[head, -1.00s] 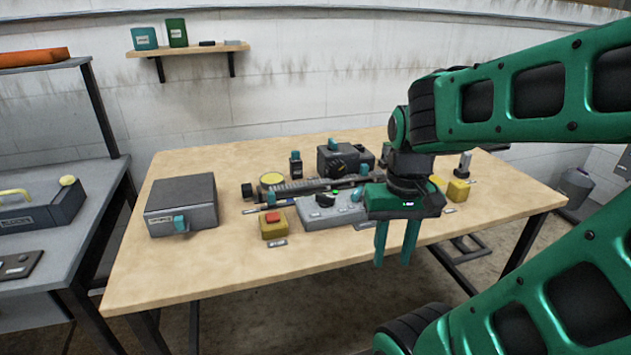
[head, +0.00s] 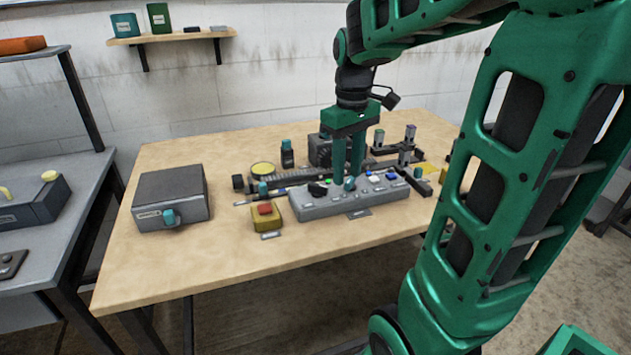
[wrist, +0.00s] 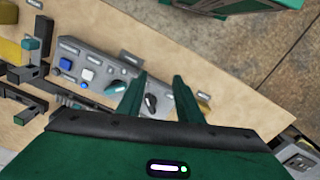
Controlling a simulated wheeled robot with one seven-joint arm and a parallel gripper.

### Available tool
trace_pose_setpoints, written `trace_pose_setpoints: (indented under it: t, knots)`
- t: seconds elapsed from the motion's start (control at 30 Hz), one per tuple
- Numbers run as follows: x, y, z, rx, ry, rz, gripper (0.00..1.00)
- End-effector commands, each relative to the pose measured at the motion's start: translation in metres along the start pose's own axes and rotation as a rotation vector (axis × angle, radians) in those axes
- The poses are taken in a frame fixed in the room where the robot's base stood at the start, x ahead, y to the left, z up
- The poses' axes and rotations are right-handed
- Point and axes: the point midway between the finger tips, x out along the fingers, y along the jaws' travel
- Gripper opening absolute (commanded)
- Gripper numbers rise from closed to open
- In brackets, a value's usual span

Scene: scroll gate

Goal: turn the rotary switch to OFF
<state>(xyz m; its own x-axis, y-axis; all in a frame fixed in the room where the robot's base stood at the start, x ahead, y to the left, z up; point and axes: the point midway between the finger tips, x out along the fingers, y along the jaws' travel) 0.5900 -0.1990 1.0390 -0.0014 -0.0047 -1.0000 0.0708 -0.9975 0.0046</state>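A long grey control panel (head: 310,208) lies on the wooden table. A black rotary knob (head: 318,190) sits near its left end, with a small green light beside it, and a teal knob (head: 349,184) sits farther right. The labels are too small to read, so I cannot tell which knob is the rotary switch or where OFF is. My gripper (head: 347,174) points down over the panel, its fingers apart and empty. In the wrist view the black knob (wrist: 151,103) shows between the two fingers (wrist: 160,77), with the teal knob (wrist: 115,88) just to the left; contact is not visible.
White and blue buttons (head: 392,177) sit right of the teal knob. A yellow box with a red button (head: 266,216) stands left of the panel, and a grey box (head: 171,197) farther left. Dark fixtures stand behind and to the right. The table's front is clear.

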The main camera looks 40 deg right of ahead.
Motion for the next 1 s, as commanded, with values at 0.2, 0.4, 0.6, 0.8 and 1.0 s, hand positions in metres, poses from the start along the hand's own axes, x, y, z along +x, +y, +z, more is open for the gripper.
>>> trace_pose_setpoints:
  t: [0.2, 0.4, 0.6, 0.8, 1.0]
  knots:
    - [-0.01, 0.01, -0.082, -0.3, -0.001, -0.002, 0.33]
    - [-0.011, 0.012, -0.113, -0.425, 0.001, -0.005, 0.33]
    - [0.003, 0.013, -0.116, -0.439, 0.0, -0.006, 0.33]
    - [0.038, 0.013, -0.115, -0.436, -0.002, -0.007, 0.33]
    - [0.071, 0.013, -0.114, -0.435, -0.002, -0.007, 0.33]
